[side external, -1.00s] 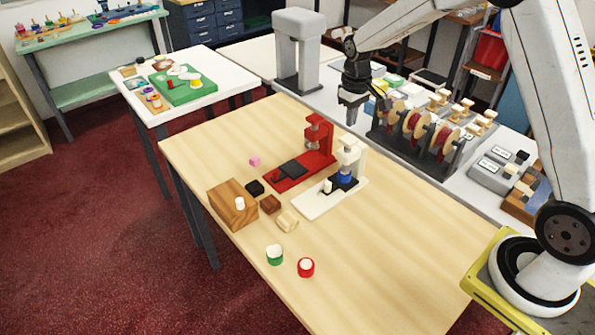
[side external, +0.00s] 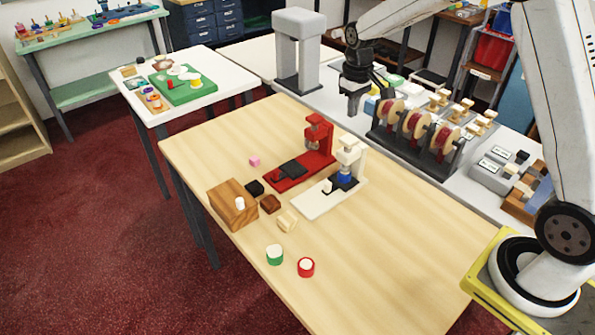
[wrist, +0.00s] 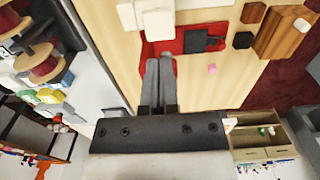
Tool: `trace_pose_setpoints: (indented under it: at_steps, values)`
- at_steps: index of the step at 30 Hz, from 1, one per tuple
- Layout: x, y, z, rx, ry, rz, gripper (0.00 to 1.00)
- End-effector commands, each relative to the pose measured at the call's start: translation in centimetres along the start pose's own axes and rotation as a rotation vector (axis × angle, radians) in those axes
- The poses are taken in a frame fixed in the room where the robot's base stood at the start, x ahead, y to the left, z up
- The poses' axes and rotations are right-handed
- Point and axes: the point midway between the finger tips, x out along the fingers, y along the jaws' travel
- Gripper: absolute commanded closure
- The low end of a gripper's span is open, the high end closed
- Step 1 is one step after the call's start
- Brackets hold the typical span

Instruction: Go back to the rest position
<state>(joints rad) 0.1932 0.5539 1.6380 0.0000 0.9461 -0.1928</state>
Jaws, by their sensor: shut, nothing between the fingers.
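My gripper (side external: 352,103) hangs in the air above the back of the wooden table (side external: 400,270), pointing down. It is shut with nothing between its fingers, and its closed fingers show in the wrist view (wrist: 160,75). A red press-like stand (side external: 318,140) with a black pad is on the table below and to the left of the gripper. A white stand (side external: 318,204) with a blue part is beside it. The gripper is apart from both stands.
A rack of ribbon spools (side external: 413,135) stands close to the right of the gripper. A grey arch-shaped device (side external: 299,45) stands behind left. A wooden block (side external: 228,212), small cubes, a green-sided cylinder (side external: 275,254) and a red one (side external: 306,267) are on the table. Its front right is clear.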

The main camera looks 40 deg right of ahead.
Motion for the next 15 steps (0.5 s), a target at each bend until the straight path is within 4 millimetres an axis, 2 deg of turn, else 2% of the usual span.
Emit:
trace_pose_setpoints:
  at_steps: [8,15]
  values:
    - [0.0,-1.9,2.4,-0.003,0.033,0.005,1.00]
    - [0.4,-4.7,6.8,-0.003,0.089,0.010,1.00]
